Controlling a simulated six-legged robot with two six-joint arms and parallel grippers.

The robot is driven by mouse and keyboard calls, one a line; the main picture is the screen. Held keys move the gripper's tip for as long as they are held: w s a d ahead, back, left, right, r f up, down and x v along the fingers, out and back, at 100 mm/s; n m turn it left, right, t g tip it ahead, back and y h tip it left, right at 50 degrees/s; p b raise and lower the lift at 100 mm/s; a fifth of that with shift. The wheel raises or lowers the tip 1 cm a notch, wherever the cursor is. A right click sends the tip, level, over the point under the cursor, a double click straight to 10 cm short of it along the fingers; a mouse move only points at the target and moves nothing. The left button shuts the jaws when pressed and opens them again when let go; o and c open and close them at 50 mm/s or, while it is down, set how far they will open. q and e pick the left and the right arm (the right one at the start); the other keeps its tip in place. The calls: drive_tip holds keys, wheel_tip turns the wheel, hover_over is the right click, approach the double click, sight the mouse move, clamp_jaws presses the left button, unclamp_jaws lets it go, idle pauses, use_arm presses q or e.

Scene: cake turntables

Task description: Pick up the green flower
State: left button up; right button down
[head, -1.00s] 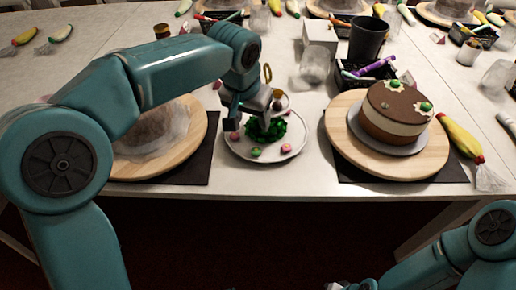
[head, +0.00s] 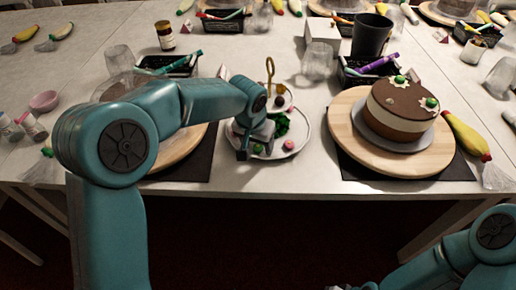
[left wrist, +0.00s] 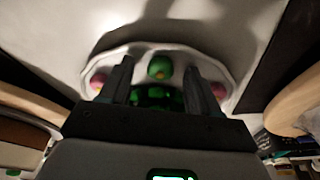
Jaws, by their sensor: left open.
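The green flower (head: 257,148) is a small round piece near the front left of a white plate (head: 297,151). In the left wrist view the green flower (left wrist: 159,67) shows a yellowish spot and sits between my open fingers. My left gripper (head: 255,146) is open over the plate's front left part, with its fingers on either side of the flower; I see no contact. Dark green leaves (head: 281,124) lie in the middle of the plate, and pink flowers (head: 289,145) lie near its rim. Only a scrap of my right gripper (head: 350,286) shows at the bottom edge.
A chocolate-topped cake (head: 402,104) stands on a wooden turntable (head: 350,142) right of the plate. A brass ring handle (head: 270,72) rises behind the plate. Black baskets (head: 350,79), a dark cup (head: 371,36) and clear glasses (head: 318,61) stand farther back. The table's front edge is close.

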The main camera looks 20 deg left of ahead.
use_arm(q)
drive_tip(key=shift+r, duration=0.1)
drive_tip(key=c, duration=1.1)
drive_tip(key=shift+c, duration=0.2)
